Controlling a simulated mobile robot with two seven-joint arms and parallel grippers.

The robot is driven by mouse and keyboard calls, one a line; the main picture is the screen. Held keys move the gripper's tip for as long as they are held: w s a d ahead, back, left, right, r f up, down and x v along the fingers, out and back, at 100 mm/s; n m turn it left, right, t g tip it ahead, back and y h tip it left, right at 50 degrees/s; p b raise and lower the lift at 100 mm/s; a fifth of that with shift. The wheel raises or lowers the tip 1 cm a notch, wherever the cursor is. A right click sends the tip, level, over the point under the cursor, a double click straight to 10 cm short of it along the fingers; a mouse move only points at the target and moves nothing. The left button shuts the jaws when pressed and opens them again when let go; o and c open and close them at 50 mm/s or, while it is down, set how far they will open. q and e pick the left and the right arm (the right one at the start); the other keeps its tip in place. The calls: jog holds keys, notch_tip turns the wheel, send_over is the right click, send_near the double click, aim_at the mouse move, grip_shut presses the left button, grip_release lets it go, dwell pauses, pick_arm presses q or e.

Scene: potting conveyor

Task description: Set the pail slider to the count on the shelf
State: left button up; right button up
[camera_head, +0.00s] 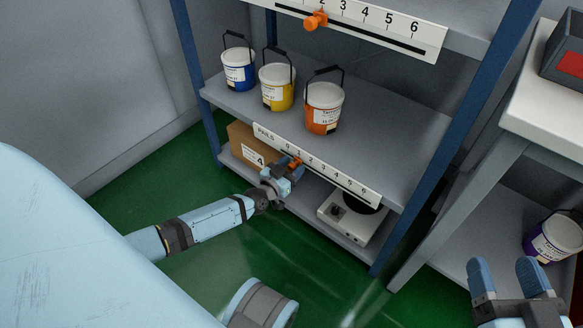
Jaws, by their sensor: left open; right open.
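The pail slider is a white strip labelled PAILS (362,190) on the front edge of the middle shelf. Its orange knob (295,161) sits near the left end, seemingly by the 1. My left gripper (292,168) is open at the knob and partly hides it; I cannot tell whether the fingers touch it. Three pails stand on the shelf above: a blue one (239,76), a yellow one (277,92) and an orange one (323,112). My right gripper (505,268) is open and empty at the lower right.
An upper strip (428,38) has its own orange knob (315,20) near the 2. A cardboard box (240,142) and a white scale (335,218) stand on the bottom shelf. A purple-labelled pail (552,243) sits under the right-hand table (545,118).

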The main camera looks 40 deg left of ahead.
aim_at(323, 174)
pick_arm(q)
grip_shut()
jog(key=shift+d, duration=0.2)
jog(key=d+p, duration=0.1)
jog(key=d, duration=0.1)
jog(key=d+p, duration=0.2)
jog(key=d, duration=0.1)
jog(key=d+p, duration=0.1)
jog(key=d, duration=0.2)
jog(key=shift+s, duration=0.35)
jog(key=shift+d, duration=0.3)
pick_arm(e)
jog(key=s+m, duration=0.1)
jog(key=s+a+m+g, duration=0.1)
jog(key=shift+a+r+m+h, duration=0.1)
jog(key=shift+m+h, duration=0.2)
pick_arm(q)
grip_release()
jog(key=shift+s+p, duration=0.1)
jog(key=shift+p, duration=0.2)
pick_arm(e)
jog(key=shift+s, duration=0.1)
